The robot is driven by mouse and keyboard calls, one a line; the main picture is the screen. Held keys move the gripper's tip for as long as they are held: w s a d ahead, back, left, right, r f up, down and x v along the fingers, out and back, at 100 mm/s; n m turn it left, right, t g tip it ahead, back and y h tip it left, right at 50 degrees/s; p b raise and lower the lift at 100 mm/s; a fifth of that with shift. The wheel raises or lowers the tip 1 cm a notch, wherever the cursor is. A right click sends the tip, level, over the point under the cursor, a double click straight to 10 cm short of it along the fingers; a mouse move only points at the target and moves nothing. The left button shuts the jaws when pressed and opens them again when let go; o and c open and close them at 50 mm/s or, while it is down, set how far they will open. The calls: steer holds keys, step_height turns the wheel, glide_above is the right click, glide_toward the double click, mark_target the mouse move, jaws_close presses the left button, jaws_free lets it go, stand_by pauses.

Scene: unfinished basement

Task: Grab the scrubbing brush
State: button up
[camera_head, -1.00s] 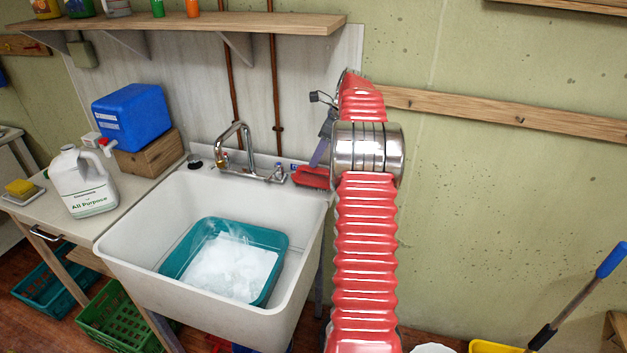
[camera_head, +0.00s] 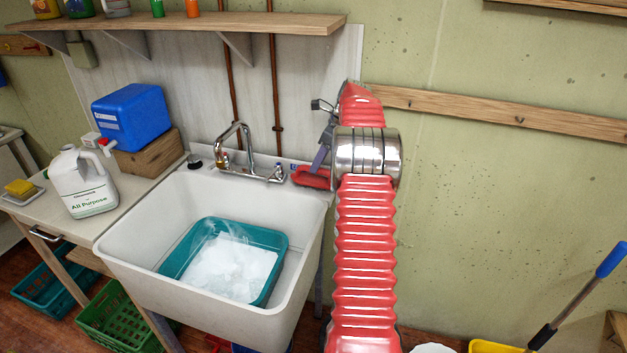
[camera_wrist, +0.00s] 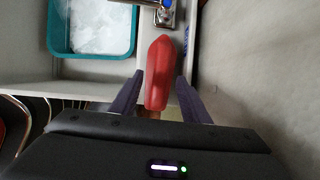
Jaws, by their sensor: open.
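The scrubbing brush (camera_head: 311,178) is red and lies on the right back ledge of the white sink. In the wrist view the red brush (camera_wrist: 160,72) lies lengthwise between the two purple fingers of my gripper (camera_wrist: 157,88). The fingers are open, one on each side of the brush, with a narrow gap at each side. I cannot tell how far above the ledge the fingertips are. In the head view my gripper (camera_head: 321,158) reaches down at the brush and hides part of it. The brush's underside is hidden.
The faucet (camera_head: 235,150) stands left of the brush on the sink's back ledge. The sink (camera_head: 120,235) holds a teal basin (camera_head: 284,250) of sudsy water. A wall stands close behind, with a wooden rail (camera_head: 480,110). A shelf (camera_head: 180,27) hangs above.

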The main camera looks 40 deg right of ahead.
mark_target(312, 177)
steer(key=shift+x, duration=2.6)
steer(key=shift+c, duration=0.3)
jaws_close()
